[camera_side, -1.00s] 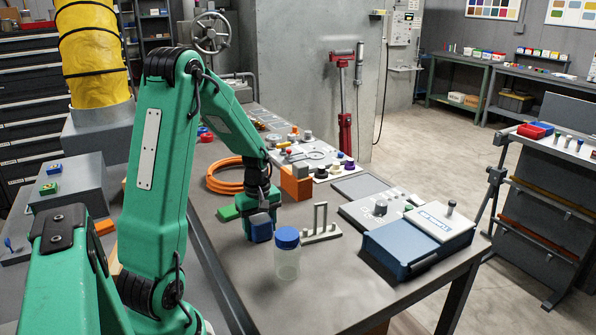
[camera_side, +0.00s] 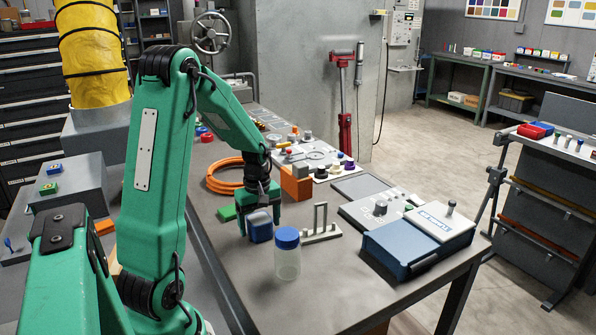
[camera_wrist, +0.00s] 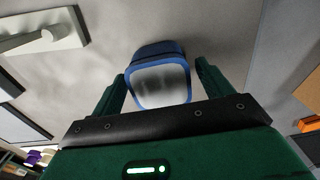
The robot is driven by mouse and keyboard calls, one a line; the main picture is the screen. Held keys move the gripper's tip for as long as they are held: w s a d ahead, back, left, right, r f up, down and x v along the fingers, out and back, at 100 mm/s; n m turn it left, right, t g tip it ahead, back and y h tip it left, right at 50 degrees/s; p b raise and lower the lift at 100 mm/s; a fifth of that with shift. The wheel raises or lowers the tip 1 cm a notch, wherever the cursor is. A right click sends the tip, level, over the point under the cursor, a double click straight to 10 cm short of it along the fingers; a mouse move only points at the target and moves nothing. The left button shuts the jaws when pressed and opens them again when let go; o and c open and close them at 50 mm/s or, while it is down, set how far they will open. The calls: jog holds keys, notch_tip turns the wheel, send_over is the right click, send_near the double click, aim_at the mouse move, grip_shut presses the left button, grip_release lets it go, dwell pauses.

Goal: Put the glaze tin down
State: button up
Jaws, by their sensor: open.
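A small blue tin with a grey top, which I take for the glaze tin (camera_side: 260,232), appears to stand upright on the grey bench (camera_side: 335,290). My gripper (camera_side: 258,223) points down over it, with a finger on either side. In the wrist view the tin's grey top and blue rim (camera_wrist: 160,82) show between the open green fingers of my gripper (camera_wrist: 160,72). Small gaps appear between the fingers and the tin. The fingers hide part of the tin's sides.
A clear jar with a blue lid (camera_side: 287,256) stands close in front right of the tin. The front bench is clear.

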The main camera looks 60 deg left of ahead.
aim_at(261, 220)
notch_tip(261, 220, up, 11)
jog(key=shift+f, duration=0.15)
dwell(0.4)
dwell(0.4)
jog(key=d+r+m+t, duration=0.1)
jog(key=d+r+m, duration=0.1)
jog(key=d+m, duration=0.1)
jog(key=d+r+m, duration=0.2)
jog(key=d+m, duration=0.1)
jog(key=d, duration=0.3)
jog(key=d+r+m+t+y, duration=0.1)
jog(key=d+r+m, duration=0.1)
jog(key=d, duration=0.2)
jog(key=shift+s+d+m+t, duration=0.3)
jog(key=shift+s+d+m, duration=0.05)
jog(key=shift+s+m, duration=0.05)
jog(key=s+d+m+t, duration=0.1)
jog(key=s+d+m, duration=0.2)
jog(key=d+m, duration=0.1)
jog(key=s+d+r+m+t+h, duration=0.1)
jog(key=s+d+m+t, duration=0.1)
jog(key=d+m, duration=0.3)
jog(key=shift+s+d, duration=0.4)
jog(key=shift+d, duration=0.25)
